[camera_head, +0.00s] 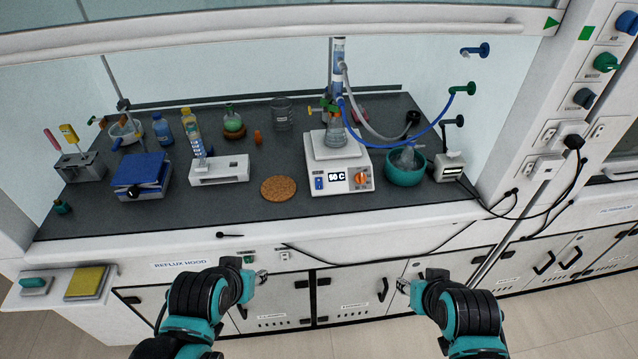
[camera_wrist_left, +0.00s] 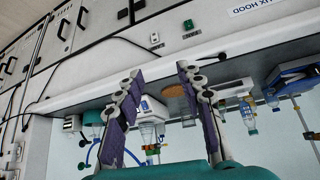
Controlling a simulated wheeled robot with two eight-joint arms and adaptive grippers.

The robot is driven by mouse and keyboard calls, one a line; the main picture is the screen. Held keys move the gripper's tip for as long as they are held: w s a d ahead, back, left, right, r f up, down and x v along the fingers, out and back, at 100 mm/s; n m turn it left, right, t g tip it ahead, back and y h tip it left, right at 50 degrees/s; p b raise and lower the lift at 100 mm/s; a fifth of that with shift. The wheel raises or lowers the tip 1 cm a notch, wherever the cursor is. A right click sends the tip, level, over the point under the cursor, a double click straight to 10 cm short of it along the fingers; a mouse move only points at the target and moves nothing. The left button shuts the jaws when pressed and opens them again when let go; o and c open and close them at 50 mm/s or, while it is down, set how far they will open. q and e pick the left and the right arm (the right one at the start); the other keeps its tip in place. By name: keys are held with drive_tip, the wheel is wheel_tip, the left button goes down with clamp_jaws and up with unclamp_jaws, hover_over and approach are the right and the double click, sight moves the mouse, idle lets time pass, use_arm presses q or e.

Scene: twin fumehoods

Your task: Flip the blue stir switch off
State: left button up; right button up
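The white hotplate stirrer (camera_head: 352,187) stands on the dark hood worktop, with a flask and condenser above it. Its front has a blue switch (camera_head: 319,183) at the left, a display reading 50 C and an orange knob (camera_head: 361,178) at the right. The switch's tilt is too small to read. My left gripper (camera_head: 262,277) is in front of and below the bench edge, left of the stirrer and away from it. Its fingers are spread and empty in the left wrist view (camera_wrist_left: 160,75). My right gripper (camera_head: 403,286) is low, right of the stirrer; its finger gap is unclear.
A cork ring (camera_head: 279,188), a white scale-like device (camera_head: 219,170) and a blue-topped device (camera_head: 142,173) stand left of the stirrer. A teal bowl (camera_head: 405,172) is close on its right. Blue and grey hoses run beside the glassware. The worktop's front strip is mostly clear.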

use_arm(q)
drive_tip(key=shift+w+d, duration=0.15)
drive_tip(key=shift+w, duration=0.15)
drive_tip(key=c, duration=0.5)
drive_tip(key=w+d+m+h, duration=0.1)
drive_tip(key=w+m, duration=0.2)
drive_tip(key=w, duration=0.1)
drive_tip(key=w+d+r+m+h, duration=0.1)
drive_tip(key=w+d+m, duration=0.1)
drive_tip(key=w+m, duration=0.1)
drive_tip(key=w+d+m+h, duration=0.2)
drive_tip(key=w+m, duration=0.2)
drive_tip(key=w, duration=0.2)
drive_tip(key=shift+r, duration=0.15)
clamp_jaws()
drive_tip(key=w+f+m+t+h, duration=0.2)
drive_tip(key=w+m+h, duration=0.2)
drive_tip(key=w+m, duration=0.6)
drive_tip(key=shift+w+d+t, duration=0.25)
drive_tip(key=shift+w+t, duration=0.05)
drive_tip(key=shift+w, duration=1.2)
